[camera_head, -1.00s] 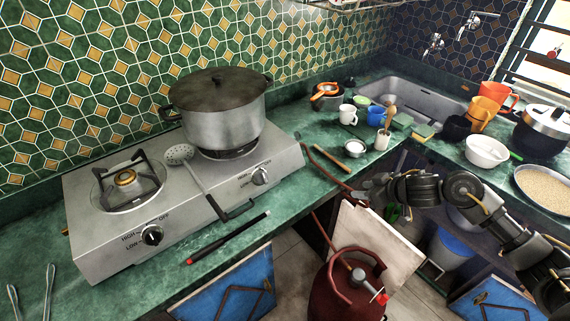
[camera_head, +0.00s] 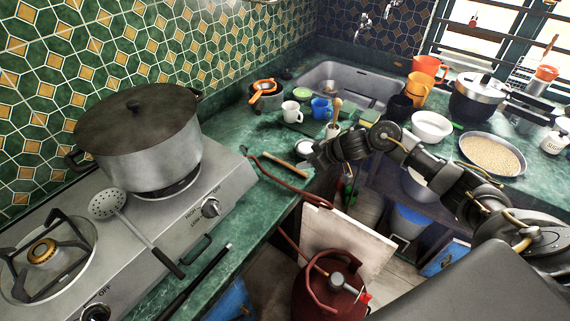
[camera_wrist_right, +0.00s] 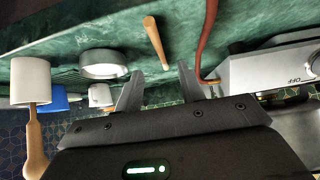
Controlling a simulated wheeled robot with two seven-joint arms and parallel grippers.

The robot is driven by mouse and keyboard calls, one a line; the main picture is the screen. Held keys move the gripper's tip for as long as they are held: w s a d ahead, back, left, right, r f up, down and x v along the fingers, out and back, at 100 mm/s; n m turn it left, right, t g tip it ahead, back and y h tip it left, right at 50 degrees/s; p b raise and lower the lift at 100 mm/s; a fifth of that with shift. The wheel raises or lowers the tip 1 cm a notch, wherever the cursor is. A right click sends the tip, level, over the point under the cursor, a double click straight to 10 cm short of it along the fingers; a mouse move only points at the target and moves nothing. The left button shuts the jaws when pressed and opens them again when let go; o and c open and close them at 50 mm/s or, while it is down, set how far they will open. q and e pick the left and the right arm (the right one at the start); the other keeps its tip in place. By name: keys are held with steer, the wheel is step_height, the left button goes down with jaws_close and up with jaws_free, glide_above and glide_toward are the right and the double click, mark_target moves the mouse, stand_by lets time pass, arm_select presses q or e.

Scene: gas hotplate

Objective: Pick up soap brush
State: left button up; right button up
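A white cup (camera_head: 332,130) stands on the green counter near the sink, with a wooden-handled utensil (camera_head: 337,107) upright in it; this looks like the soap brush, but its head is hidden. In the right wrist view, which is upside down, the cup (camera_wrist_right: 30,82) and wooden handle (camera_wrist_right: 34,148) are at the left edge. My right gripper (camera_head: 318,153) is at the counter's front edge, just in front of the cup. In the wrist view its fingers (camera_wrist_right: 160,86) are apart with nothing between them. My left gripper is not in view.
A small white bowl (camera_head: 304,148), a wooden stick (camera_head: 278,163), a white mug (camera_head: 292,112), a blue mug (camera_head: 321,108) and green sponges (camera_head: 370,115) are nearby. A white basin (camera_head: 431,126) stands right. A red gas cylinder (camera_head: 330,290) is below the counter.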

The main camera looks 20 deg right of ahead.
mark_target(293, 166)
steer(key=shift+p+x, duration=0.45)
steer(key=shift+x, duration=3.05)
steer(key=shift+s+d+f, duration=0.15)
steer(key=shift+s+f, duration=0.05)
steer(key=shift+c, duration=0.3)
jaws_close()
